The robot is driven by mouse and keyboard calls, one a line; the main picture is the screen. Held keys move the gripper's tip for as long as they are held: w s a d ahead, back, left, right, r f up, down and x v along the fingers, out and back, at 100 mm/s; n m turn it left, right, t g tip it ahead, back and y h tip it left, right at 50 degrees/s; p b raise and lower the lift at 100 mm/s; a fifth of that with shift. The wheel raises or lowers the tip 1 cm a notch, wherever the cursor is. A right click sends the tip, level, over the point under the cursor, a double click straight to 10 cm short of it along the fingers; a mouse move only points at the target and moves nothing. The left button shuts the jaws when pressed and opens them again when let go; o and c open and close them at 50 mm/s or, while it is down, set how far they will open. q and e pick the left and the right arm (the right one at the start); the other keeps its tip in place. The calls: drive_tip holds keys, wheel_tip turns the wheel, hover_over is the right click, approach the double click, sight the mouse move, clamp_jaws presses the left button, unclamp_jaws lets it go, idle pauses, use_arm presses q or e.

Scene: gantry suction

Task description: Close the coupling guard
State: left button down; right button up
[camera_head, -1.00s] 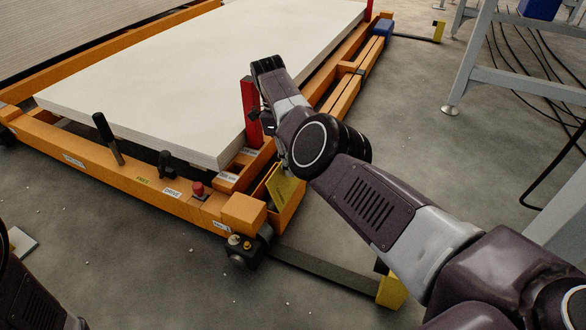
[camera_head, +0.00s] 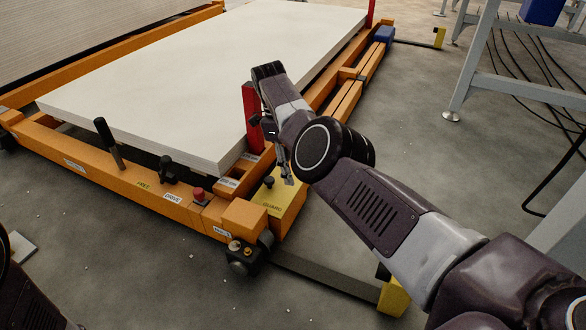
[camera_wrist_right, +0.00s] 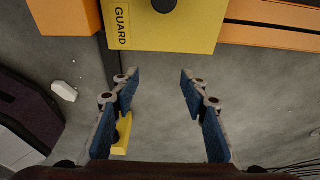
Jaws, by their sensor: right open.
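The coupling guard (camera_head: 283,203) is a yellow cover labelled GUARD, with a dark knob on top. In the head view it lies flat over the near right corner of the orange frame. In the right wrist view the guard (camera_wrist_right: 180,32) fills the top middle, with its knob at the upper edge. My right gripper (camera_head: 287,172) is beside the guard's knob side in the head view, partly hidden by my own wrist. In the right wrist view my right gripper (camera_wrist_right: 160,76) is open and empty, its fingertips apart from the guard. My left gripper is out of view.
A white board stack (camera_head: 200,80) lies on the orange frame (camera_head: 100,165). A red post (camera_head: 251,112) stands close to my right wrist. A lever (camera_head: 108,142) and a red button (camera_head: 198,194) are on the near beam.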

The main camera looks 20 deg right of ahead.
drive_tip(key=s+d+v, duration=0.1)
drive_tip(key=v, duration=0.8)
drive_tip(key=shift+s+d+r, duration=0.2)
drive_tip(key=shift+s+r, duration=0.1)
drive_tip(key=shift+r, duration=0.3)
